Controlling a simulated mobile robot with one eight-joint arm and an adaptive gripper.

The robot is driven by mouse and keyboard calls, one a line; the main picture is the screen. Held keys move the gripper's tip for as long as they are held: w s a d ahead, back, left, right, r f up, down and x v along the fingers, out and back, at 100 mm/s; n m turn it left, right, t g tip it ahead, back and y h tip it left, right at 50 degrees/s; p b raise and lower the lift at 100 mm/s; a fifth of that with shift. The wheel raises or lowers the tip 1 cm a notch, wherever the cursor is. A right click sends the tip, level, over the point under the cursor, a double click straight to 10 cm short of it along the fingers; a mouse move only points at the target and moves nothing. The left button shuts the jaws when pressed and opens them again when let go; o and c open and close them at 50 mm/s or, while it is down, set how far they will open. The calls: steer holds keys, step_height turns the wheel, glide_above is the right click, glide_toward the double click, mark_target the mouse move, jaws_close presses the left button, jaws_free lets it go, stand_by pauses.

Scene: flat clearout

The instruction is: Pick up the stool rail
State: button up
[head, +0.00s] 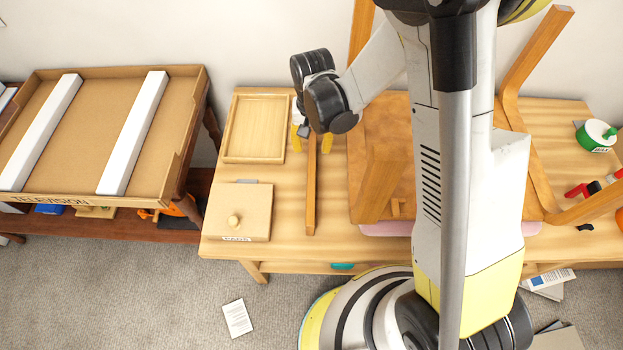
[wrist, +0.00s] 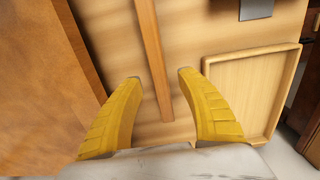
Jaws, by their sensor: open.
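The stool rail (head: 311,190) is a thin brown wooden bar lying on the light wooden table (head: 283,222), pointing from front to back. In the wrist view the rail (wrist: 154,55) runs between the two yellow fingers. My gripper (head: 311,137) is open above the rail's back end, with one finger on each side of it. In the wrist view my gripper (wrist: 160,75) shows a clear gap on both sides of the rail. I cannot tell how far the fingertips are above the table.
A shallow wooden tray (head: 256,160) lies left of the rail, with a cardboard box (head: 239,213) in front of it. An upturned wooden stool (head: 378,185) stands close on the right. A television carton (head: 140,130) is far left. Bare table lies around the rail.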

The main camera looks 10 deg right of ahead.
step_height(320, 180, down, 3)
steer(key=shift+r+b, duration=0.15)
steer(key=shift+b, duration=0.2)
steer(key=shift+r, duration=0.1)
jaws_close()
step_height(320, 180, up, 10)
steer(key=p, duration=0.4)
steer(key=shift+s, duration=0.1)
